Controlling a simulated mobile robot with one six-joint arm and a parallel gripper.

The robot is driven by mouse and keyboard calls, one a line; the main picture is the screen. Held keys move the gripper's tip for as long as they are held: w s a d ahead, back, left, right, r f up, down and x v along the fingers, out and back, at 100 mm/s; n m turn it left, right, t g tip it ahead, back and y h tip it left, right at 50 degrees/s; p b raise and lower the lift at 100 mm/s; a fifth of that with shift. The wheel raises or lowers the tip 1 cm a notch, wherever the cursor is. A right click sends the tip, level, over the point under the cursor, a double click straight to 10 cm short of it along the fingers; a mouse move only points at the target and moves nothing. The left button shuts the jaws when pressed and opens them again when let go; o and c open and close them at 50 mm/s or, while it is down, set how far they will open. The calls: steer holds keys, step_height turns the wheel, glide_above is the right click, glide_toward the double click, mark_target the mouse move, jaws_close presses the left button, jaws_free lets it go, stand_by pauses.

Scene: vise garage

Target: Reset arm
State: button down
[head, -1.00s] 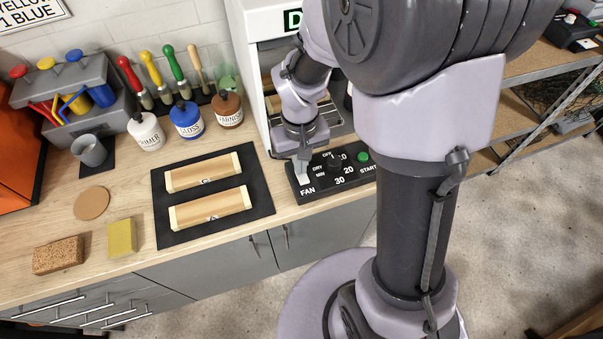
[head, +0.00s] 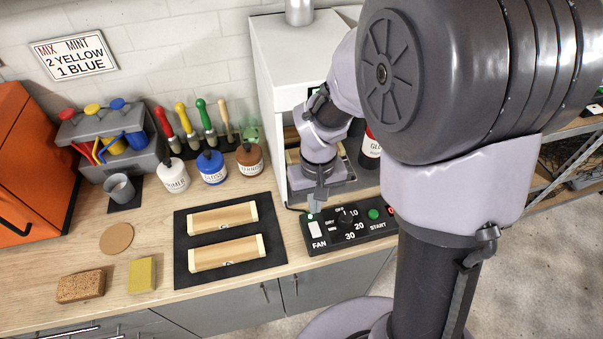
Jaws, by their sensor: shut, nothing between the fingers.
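My arm reaches from the right over the bench. My gripper (head: 315,208) is shut and empty, pointing down just above the white FAN switch (head: 315,229) at the left end of the black control panel (head: 348,231). In this view I cannot tell for sure whether the fingertips touch the panel. A small green spot shows beside the fingertips, above the switch. The panel also has a timer dial (head: 346,216) and a green START button (head: 374,214).
A white cabinet (head: 277,70) stands behind the gripper, with a jar (head: 371,145) beside my arm. A black mat (head: 183,262) with two wooden pieces lies to the left. Paint bottles (head: 212,168), brushes and an orange box (head: 28,160) are farther left.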

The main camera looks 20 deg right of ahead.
steer(key=s+a+r+m+t+y+b, duration=0.1)
steer(key=s+a+r+m+t+b, duration=0.1)
steer(key=s+r, duration=0.4)
steer(key=s+a+r+m+t+y+b, duration=0.1)
steer(key=s+a+r+m+t+b, duration=0.1)
steer(key=s+r, duration=0.4)
steer(key=shift+s+t+b, duration=0.45)
steer(key=shift+t+b, duration=0.45)
steer(key=shift+b, duration=0.25)
steer(key=shift+d+r, duration=0.1)
